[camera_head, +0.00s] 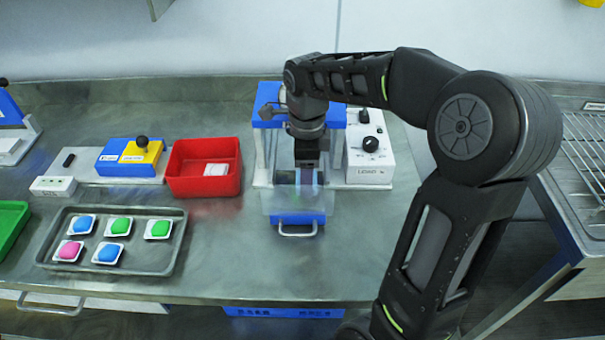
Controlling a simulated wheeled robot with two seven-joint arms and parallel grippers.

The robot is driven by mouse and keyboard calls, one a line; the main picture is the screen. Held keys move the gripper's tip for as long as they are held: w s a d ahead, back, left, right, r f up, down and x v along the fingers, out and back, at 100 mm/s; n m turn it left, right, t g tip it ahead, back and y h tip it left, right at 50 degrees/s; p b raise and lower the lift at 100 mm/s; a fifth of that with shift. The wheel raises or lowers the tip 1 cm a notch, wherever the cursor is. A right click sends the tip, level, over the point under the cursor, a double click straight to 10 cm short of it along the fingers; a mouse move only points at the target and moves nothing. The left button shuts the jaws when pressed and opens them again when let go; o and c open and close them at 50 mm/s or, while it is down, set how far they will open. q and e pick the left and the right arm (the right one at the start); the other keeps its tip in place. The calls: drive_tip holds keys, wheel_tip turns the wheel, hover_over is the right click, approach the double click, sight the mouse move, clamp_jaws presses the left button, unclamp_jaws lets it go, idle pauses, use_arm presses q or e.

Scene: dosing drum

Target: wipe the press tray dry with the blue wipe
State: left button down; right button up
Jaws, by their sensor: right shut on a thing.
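The press (268,108) has a blue top and stands at the back middle of the bench. Its press tray (276,206) is pulled out at the front, with a blue front and a metal handle. My right gripper (307,182) points straight down over the tray, between the press and the tray's front. It is shut on a small bluish thing, taken to be the blue wipe (306,178), mostly hidden by the jaws. I cannot tell whether the wipe touches the tray floor, or whether the tray is wet. My left gripper is not in view.
A white control box (370,160) with black knobs stands right of the press. Left of it are a red bin (190,187) and a blue-yellow device (130,157). A metal tray (60,226) holds several coloured pods. Bench front between pods and my arm is clear.

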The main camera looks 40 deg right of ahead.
drive_tip(key=shift+w+d+r, duration=0.1)
drive_tip(key=shift+d, duration=0.3)
drive_tip(key=shift+w+a, duration=0.35)
drive_tip(key=shift+a, duration=0.3)
drive_tip(key=shift+w+a, duration=0.65)
drive_tip(key=shift+a, duration=0.25)
drive_tip(key=shift+d, duration=0.1)
drive_tip(key=shift+s+d+f, duration=0.2)
drive_tip(key=shift+s+d, duration=0.25)
drive_tip(key=shift+d, duration=0.3)
drive_tip(key=shift+s+d, duration=0.45)
drive_tip(key=shift+d, duration=0.1)
